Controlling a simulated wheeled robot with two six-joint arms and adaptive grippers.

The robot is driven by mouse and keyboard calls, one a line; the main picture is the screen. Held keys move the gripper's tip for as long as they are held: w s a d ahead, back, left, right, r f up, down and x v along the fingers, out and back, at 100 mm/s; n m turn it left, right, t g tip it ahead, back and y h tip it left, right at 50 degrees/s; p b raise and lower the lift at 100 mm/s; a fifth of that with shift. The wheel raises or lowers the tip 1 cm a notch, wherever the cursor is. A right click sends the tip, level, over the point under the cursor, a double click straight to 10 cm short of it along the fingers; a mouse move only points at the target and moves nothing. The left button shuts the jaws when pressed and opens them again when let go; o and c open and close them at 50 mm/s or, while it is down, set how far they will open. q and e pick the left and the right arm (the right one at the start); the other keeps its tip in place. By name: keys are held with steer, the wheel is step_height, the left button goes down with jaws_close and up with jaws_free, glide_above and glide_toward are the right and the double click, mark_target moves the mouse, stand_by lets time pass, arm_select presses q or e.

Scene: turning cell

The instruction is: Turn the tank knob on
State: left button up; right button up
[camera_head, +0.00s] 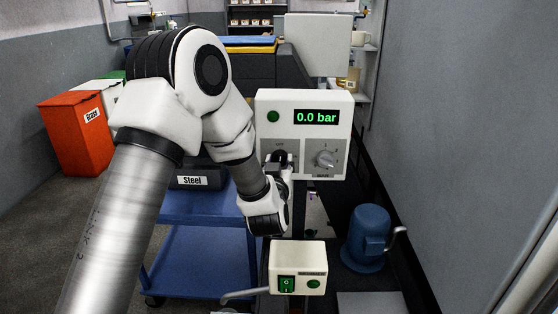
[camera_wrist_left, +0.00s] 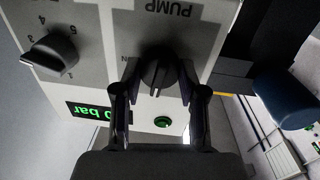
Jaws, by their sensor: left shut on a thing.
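A white control panel (camera_head: 262,98) shows a green "0.0 bar" display (camera_head: 317,117) and a round green lamp (camera_head: 273,116). The dark knob (camera_wrist_left: 157,68) beside the upside-down word "PUMP" sits between my left gripper's fingers in the wrist view; I see no label reading "tank". My left gripper (camera_head: 280,165) is at the panel's lower left and shut on this knob, mostly hiding it in the head view. A numbered dial knob (camera_head: 325,159) is to its right; it also shows in the wrist view (camera_wrist_left: 52,53). My right gripper is not in view.
A small white switch box (camera_head: 298,258) with a green rocker switch stands below the panel. A blue motor (camera_head: 369,235) is at the lower right. A blue cart (camera_head: 200,262) holds a "Steel" bin (camera_head: 195,180). A grey wall (camera_head: 465,130) bounds the right side.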

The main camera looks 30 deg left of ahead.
arm_select(q)
steer(key=m+p, duration=0.4)
steer(key=m, duration=0.1)
steer(key=shift+r, duration=0.35)
steer(key=m+p, duration=0.4)
steer(key=shift+g, duration=0.3)
steer(key=m+p, duration=0.3)
steer(key=m, duration=0.1)
steer(key=shift+p, duration=0.35)
steer(key=shift+d+f+m+p, duration=0.1)
steer(key=shift+f+m+p, duration=0.1)
steer(key=shift+m+p, duration=0.9)
steer(key=shift+m+g+y, duration=0.3)
steer(key=shift+m+y, duration=0.1)
steer(key=o, duration=1.1)
steer(key=shift+o, duration=0.2)
